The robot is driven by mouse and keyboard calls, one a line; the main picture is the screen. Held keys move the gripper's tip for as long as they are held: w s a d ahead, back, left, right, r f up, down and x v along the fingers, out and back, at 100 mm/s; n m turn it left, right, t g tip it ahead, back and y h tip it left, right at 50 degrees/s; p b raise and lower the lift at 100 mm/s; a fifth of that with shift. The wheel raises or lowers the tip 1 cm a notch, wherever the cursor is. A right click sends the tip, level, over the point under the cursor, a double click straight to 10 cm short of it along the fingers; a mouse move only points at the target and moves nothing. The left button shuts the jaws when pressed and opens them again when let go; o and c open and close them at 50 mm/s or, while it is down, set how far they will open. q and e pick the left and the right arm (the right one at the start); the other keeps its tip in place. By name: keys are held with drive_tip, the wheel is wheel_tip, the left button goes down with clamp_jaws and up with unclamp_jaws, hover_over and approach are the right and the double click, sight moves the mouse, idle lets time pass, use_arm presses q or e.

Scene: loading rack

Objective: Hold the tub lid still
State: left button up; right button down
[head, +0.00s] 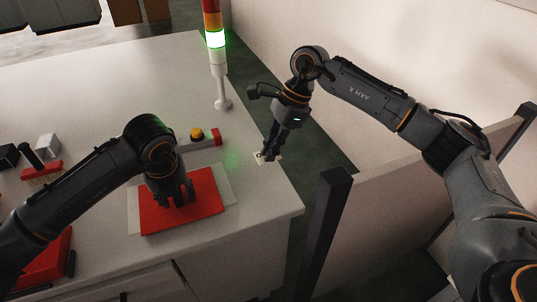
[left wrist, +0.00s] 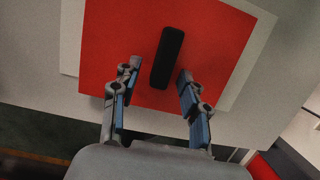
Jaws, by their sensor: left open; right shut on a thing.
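The tub lid (head: 185,218) is a flat red square on a pale rectangular surround (head: 229,185) on the counter. In the left wrist view the red lid (left wrist: 112,45) carries a black bar handle (left wrist: 167,55). My left gripper (head: 172,197) is over the lid, pointing down. Its fingers in the left wrist view (left wrist: 159,72) are open, one on each side of the handle's near end, with gaps showing. In the head view the gripper hides the handle. My right gripper (head: 266,155) is shut on a small pale thing at the counter's right edge, mostly hidden by the fingers.
A signal tower (head: 222,85) with a lit green section stands behind. A box with a yellow button (head: 197,135) lies behind the lid. A brush (head: 42,172), a grey block (head: 48,146) and a red container (head: 48,258) are at left. A dark post (head: 326,225) stands right of the counter.

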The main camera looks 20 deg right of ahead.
use_arm(q)
drive_tip(key=v, duration=1.2)
